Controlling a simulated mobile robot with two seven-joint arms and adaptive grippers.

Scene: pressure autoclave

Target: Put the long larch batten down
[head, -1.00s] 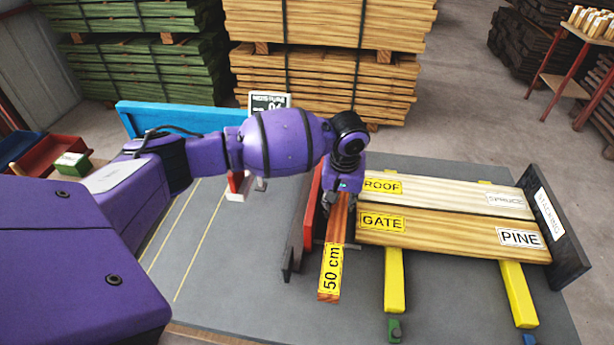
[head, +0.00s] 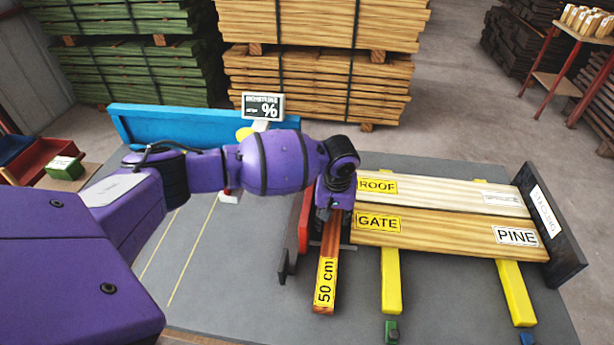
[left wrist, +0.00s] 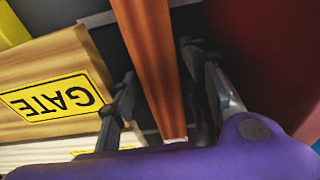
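The long larch batten (head: 329,262) is reddish brown with a yellow "50 cm" label on its near end. It lies just left of the boards, and its far part is hidden under my left gripper (head: 328,213). In the left wrist view the batten (left wrist: 150,60) runs between the two fingers of my left gripper (left wrist: 157,70). The fingers stand apart, with dark gaps showing on both sides of the wood. I cannot tell for certain whether the batten's underside touches the grey table (head: 225,285). My right gripper is not in view.
A board marked ROOF (head: 430,190) and a board marked GATE and PINE (head: 440,232) lie across yellow bearers (head: 391,282), against a dark stop (head: 552,225). A red and dark upright piece (head: 303,235) stands left of the batten. A moisture display (head: 262,106) stands behind my arm.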

